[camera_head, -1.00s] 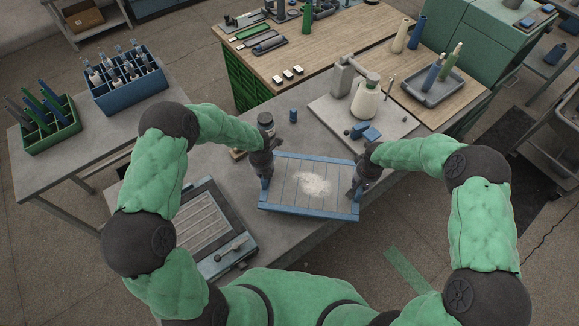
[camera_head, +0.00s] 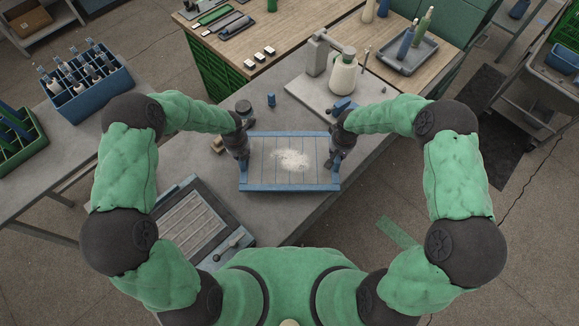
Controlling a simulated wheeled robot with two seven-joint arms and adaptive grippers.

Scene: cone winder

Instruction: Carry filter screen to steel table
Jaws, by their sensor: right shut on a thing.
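The filter screen (camera_head: 265,182), a blue-framed grey panel with a patch of pale lint in its middle, lies roughly level in front of me. My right gripper (camera_head: 337,160) is shut on its right end. My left gripper (camera_head: 240,158) is at its left end and appears closed on the frame there; its fingertips are partly hidden. Which table is the steel table is not marked.
A framed ribbed unit (camera_head: 198,222) sits at the table's left front. A cone winder (camera_head: 340,72) stands on a pale plate behind the screen. A small blue bottle (camera_head: 271,100) stands near my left gripper. A blue crate of bottles (camera_head: 88,85) is at left.

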